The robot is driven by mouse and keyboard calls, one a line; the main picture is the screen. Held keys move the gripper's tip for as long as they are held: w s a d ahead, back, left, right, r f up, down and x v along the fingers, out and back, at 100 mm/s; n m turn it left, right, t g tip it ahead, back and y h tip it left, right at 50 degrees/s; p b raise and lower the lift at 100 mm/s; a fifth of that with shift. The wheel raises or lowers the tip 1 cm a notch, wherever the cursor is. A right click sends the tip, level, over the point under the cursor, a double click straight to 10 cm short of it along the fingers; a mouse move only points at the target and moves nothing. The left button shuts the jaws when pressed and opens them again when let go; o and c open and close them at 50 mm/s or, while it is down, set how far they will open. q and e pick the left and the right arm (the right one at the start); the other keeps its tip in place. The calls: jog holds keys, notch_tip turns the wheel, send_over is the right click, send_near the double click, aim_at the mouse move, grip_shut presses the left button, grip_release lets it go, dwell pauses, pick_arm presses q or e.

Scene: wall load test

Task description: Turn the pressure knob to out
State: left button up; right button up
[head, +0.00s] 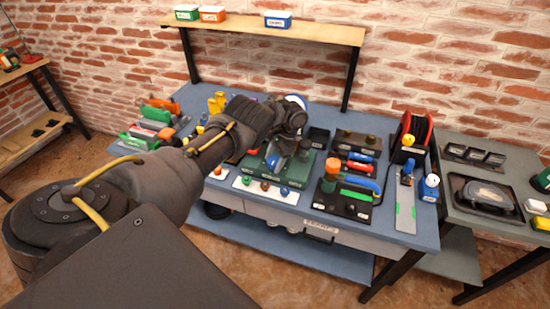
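My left arm reaches across the blue workbench (345,236), and my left gripper (277,158) points down over a green base plate (297,176) near the bench's middle. The gripper is small and dark here, with blue and white parts beside it, and I cannot tell whether it is open or shut. I cannot pick out the pressure knob or its setting; my arm and gripper cover part of that area. A white strip with several small coloured knobs (265,186) lies in front of the green plate. My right gripper is not in view.
A black tray with an orange-topped green cylinder (331,174) and a blue-handled tool stands right of the plate. A red cable reel (415,130) is farther right. Coloured tools (152,125) lie at left. A shelf (330,33) with small boxes spans the back.

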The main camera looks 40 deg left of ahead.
pick_arm(q)
jog(key=shift+o, duration=0.9)
jog(key=shift+r, duration=0.15)
jog(key=shift+w, duration=0.2)
jog(key=shift+d+r, duration=0.1)
jog(key=shift+w+r, duration=0.15)
jog(key=shift+w, duration=0.05)
jog(key=b+v, duration=0.1)
jog(key=v, duration=0.9)
jog(key=shift+s+r, duration=0.15)
jog(key=shift+r, duration=0.1)
